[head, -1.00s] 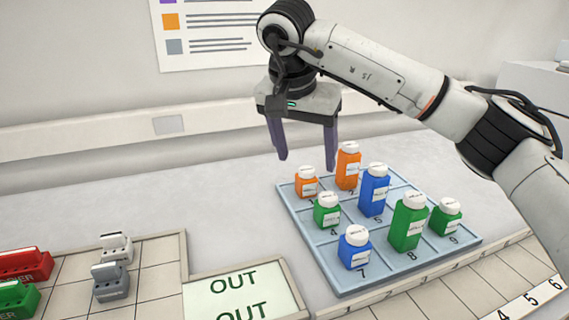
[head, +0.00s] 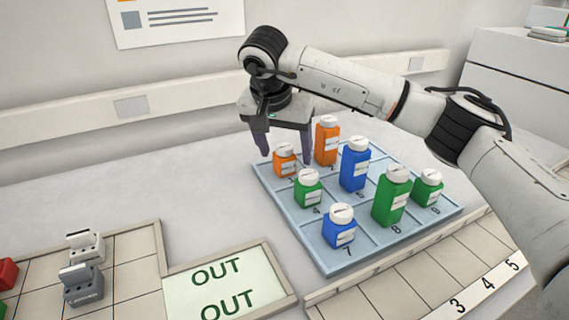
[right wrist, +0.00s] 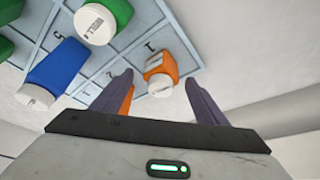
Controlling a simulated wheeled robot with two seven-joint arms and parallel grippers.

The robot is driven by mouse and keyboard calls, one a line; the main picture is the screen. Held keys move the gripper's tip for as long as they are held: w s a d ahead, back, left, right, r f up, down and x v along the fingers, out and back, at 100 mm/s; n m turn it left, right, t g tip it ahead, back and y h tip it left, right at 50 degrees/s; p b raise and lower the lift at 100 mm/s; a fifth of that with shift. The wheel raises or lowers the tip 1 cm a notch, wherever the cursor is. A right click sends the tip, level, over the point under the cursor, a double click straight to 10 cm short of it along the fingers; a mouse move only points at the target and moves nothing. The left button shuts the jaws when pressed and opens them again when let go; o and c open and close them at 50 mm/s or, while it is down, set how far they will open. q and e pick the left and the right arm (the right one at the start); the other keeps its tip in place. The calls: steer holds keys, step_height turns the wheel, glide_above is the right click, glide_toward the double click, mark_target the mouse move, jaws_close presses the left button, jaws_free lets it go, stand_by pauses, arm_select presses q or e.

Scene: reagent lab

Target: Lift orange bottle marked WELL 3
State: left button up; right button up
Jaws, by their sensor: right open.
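A small orange bottle (head: 285,163) with a white cap stands on cell 1 of the blue-grey numbered tray (head: 325,264). A taller orange bottle (head: 326,146) stands on cell 2 behind it. I cannot read the well marking on either label. My right gripper (head: 286,157) is open and points down, its fingers on either side of the small bottle's top. In the right wrist view the small orange bottle (right wrist: 160,70) shows between the open fingers. The tall orange one is mostly hidden behind the left finger there. My left gripper is not in view.
Blue bottles (head: 354,168) and green bottles (head: 391,200) stand on other tray cells. An OUT pad (head: 282,275) lies in front of the tray's left side. Grey and white blocks (head: 82,285) sit at lower left.

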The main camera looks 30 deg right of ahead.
steer(key=shift+f, duration=0.15)
steer(key=c, duration=1.1)
steer(key=shift+c, duration=0.2)
